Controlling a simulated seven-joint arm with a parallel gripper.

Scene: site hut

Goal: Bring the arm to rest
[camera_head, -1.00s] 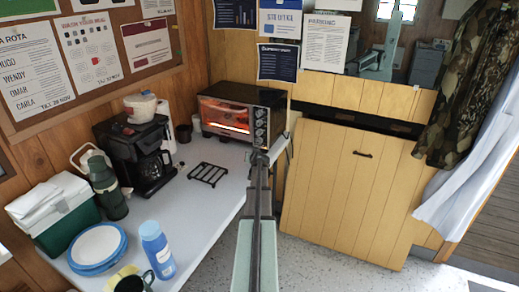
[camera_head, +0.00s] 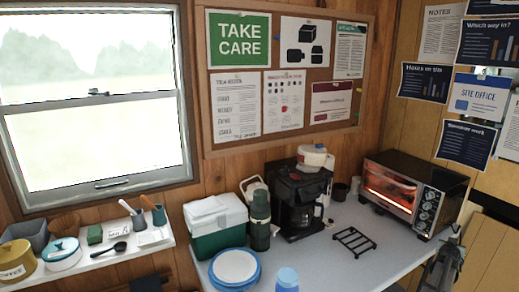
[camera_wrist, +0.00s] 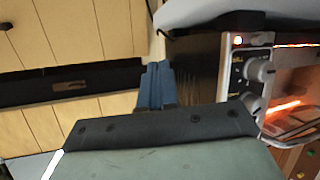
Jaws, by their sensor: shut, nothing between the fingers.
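My gripper (camera_head: 455,236) shows at the lower right of the head view, in front of the toaster oven's right end. In the wrist view its two dark blue fingers (camera_wrist: 155,70) are together, with nothing between them. The toaster oven (camera_head: 413,190) stands on the table with its inside glowing orange; in the wrist view its knobs and glowing front (camera_wrist: 285,95) are at the right, close to the fingers. I cannot tell whether they touch. Most of my arm is outside the head view.
The pale table (camera_head: 325,262) holds a wire rack (camera_head: 354,241), coffee maker (camera_head: 297,200), green flask (camera_head: 260,220), cooler box (camera_head: 216,226), blue-rimmed plates (camera_head: 235,267) and blue bottle (camera_head: 287,281). A shelf (camera_head: 100,258) with pots is under the window. Wooden panelling (camera_wrist: 90,40) fills the wrist view's left.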

